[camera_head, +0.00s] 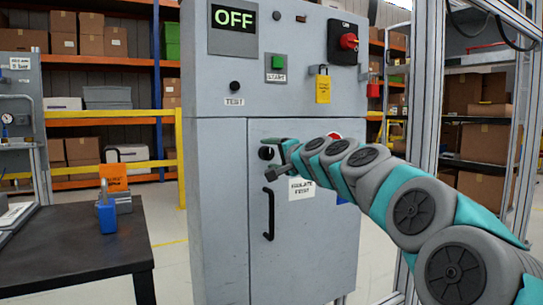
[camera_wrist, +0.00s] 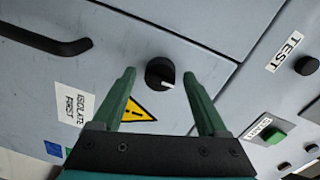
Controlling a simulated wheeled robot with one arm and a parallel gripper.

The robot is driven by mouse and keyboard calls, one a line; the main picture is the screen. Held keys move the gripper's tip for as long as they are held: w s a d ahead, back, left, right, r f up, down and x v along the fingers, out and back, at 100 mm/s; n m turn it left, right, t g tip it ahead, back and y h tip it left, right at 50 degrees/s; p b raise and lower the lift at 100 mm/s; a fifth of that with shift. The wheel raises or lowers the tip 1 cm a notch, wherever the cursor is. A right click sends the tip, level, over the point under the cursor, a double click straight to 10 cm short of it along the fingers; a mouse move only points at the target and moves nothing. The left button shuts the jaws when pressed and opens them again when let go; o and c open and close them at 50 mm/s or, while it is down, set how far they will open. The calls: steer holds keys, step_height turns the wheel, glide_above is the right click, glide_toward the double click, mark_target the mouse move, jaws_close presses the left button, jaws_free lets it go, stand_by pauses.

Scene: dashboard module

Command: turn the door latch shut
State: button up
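The door latch is a round black knob (camera_head: 266,153) near the top of the grey cabinet's closed-looking door (camera_head: 318,230). In the wrist view the knob (camera_wrist: 160,74) shows a short white mark pointing to the lower right. My gripper (camera_head: 277,161) is at the door beside the knob in the head view. In the wrist view my gripper (camera_wrist: 160,75) is open, with one green finger on each side of the knob in the picture. A gap shows between the knob and each finger. I cannot tell whether the fingertips reach the knob's depth.
A black door handle (camera_head: 269,215) is below the latch. A dark table (camera_head: 70,250) with a blue padlock (camera_head: 107,215) stands left.

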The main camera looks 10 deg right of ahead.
steer(key=shift+s, duration=0.1)
steer(key=v, duration=0.7)
steer(key=shift+s+p, duration=0.35)
steer(key=shift+p, duration=0.05)
steer(key=shift+d, duration=0.1)
